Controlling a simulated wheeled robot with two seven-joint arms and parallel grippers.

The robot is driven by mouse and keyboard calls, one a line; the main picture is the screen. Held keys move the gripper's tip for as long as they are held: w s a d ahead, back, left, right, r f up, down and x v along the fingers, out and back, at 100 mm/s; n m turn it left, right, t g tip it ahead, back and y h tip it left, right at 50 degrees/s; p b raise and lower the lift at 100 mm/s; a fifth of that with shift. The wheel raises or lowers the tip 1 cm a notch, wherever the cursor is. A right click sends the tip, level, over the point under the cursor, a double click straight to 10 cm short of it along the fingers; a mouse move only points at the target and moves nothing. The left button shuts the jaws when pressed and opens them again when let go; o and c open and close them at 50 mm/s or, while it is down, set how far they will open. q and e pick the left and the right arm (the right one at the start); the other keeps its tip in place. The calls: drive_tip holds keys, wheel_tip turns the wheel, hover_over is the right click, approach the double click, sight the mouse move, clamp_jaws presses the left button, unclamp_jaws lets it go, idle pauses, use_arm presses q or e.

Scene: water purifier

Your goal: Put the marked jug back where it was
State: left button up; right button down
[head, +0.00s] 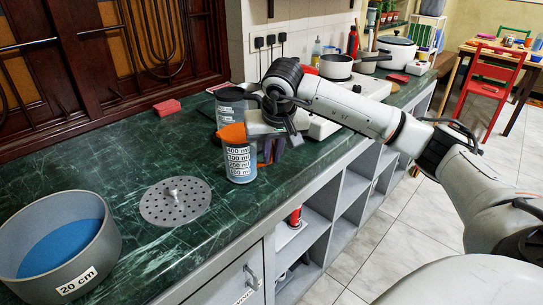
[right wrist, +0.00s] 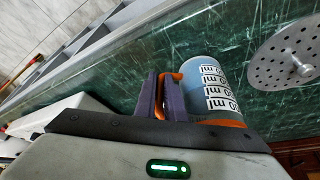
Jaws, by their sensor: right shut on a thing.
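The marked jug (head: 240,162), blue-grey with white volume labels and an orange rim and handle, is upright at the counter's front edge. My right gripper (head: 268,150) is shut on its orange handle, with the arm reaching over from the right. In the right wrist view the jug (right wrist: 208,85) lies just past the purple fingers (right wrist: 160,97), which close around the handle. I cannot tell whether its base touches the counter. My left gripper is not in view.
A grey pot (head: 95,262) marked 20 cm holds blue water at front left. A perforated disc (head: 175,208) lies beside it. A dark labelled container (head: 228,100) stands behind the jug, near a red block (head: 167,107). A white appliance (head: 320,125) is partly behind my arm.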

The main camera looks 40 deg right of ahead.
drive_tip(key=shift+f, duration=0.15)
drive_tip(key=c, duration=2.2)
unclamp_jaws()
drive_tip(key=shift+f, duration=0.15)
drive_tip(key=o, duration=0.4)
drive_tip(key=shift+c, duration=0.2)
drive_tip(key=shift+r, duration=0.45)
drive_tip(key=p+v, duration=0.1)
drive_tip(key=v, duration=1)
drive_tip(key=shift+s+a+r, duration=0.15)
drive_tip(key=shift+s+r, duration=0.05)
drive_tip(key=shift+r, duration=0.05)
